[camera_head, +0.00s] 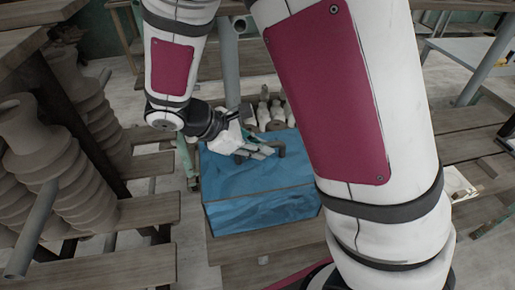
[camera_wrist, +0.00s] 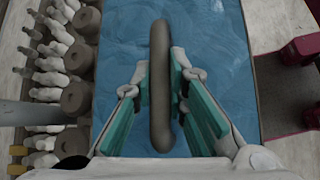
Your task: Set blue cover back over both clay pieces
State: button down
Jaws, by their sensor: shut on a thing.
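The blue cover (camera_head: 255,190) is a wide, box-like blue shape on a wooden bench in the head view, and its top fills the middle of the wrist view (camera_wrist: 220,45). A dark rounded bar handle (camera_wrist: 160,80) stands out from its top. My gripper (camera_head: 262,150) is over the back part of the cover. In the wrist view, my gripper (camera_wrist: 160,85) has one finger on each side of the handle and is shut on it. I cannot tell whether the cover touches the bench all round. No clay piece can be made out under it.
Several white figures (camera_wrist: 45,70) and brown round pots (camera_wrist: 77,97) stand close along the cover's left side in the wrist view. Stacked clay pots (camera_head: 45,140) fill the left shelves in the head view. Bare bench (camera_head: 270,243) shows in front of the cover.

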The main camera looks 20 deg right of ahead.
jog(key=shift+f, duration=0.75)
jog(key=c, duration=1.6)
grip_release()
